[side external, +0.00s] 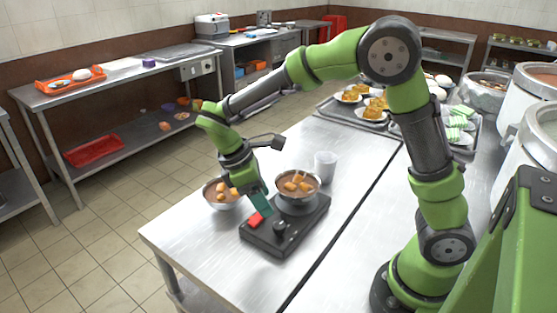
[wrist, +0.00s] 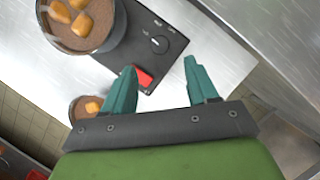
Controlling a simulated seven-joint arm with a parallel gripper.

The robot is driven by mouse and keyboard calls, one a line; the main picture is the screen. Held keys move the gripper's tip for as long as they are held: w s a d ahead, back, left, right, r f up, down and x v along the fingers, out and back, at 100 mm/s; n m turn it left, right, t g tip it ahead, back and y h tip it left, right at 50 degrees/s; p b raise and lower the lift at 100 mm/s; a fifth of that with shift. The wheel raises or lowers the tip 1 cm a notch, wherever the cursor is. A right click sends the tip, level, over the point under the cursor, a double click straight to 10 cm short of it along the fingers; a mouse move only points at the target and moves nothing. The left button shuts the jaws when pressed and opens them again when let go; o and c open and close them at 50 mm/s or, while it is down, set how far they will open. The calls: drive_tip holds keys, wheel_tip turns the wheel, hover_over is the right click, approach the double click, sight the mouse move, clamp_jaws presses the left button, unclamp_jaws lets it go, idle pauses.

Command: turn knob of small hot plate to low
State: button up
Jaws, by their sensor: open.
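The small hot plate (side external: 262,240) is a black unit on the metal table. A metal pot (side external: 297,203) of brown liquid with yellow-orange pieces stands on it. Its dark round knob (side external: 279,227) also shows in the wrist view (wrist: 159,45) with a white pointer line; the small markings around it are too small to read. A red switch (side external: 256,219) is beside the knob, and it shows in the wrist view (wrist: 143,76). My gripper (side external: 260,207) is open with teal fingers, empty, above the switch side of the plate. In the wrist view the knob lies beyond the fingertips (wrist: 162,67), untouched.
A bowl (side external: 221,204) of similar food stands left of the hot plate. A clear cup (side external: 325,164) stands behind the pot. Trays with plated food (side external: 372,113) are farther back. The table in front of the hot plate is clear, and its edge is close.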

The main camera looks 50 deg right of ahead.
sight(279, 225)
drive_tip(key=x, duration=0.8)
drive_tip(key=shift+s+d+f, duration=0.1)
drive_tip(key=shift+f, duration=0.25)
drive_tip(key=c, duration=1)
drive_tip(key=shift+c, duration=0.2)
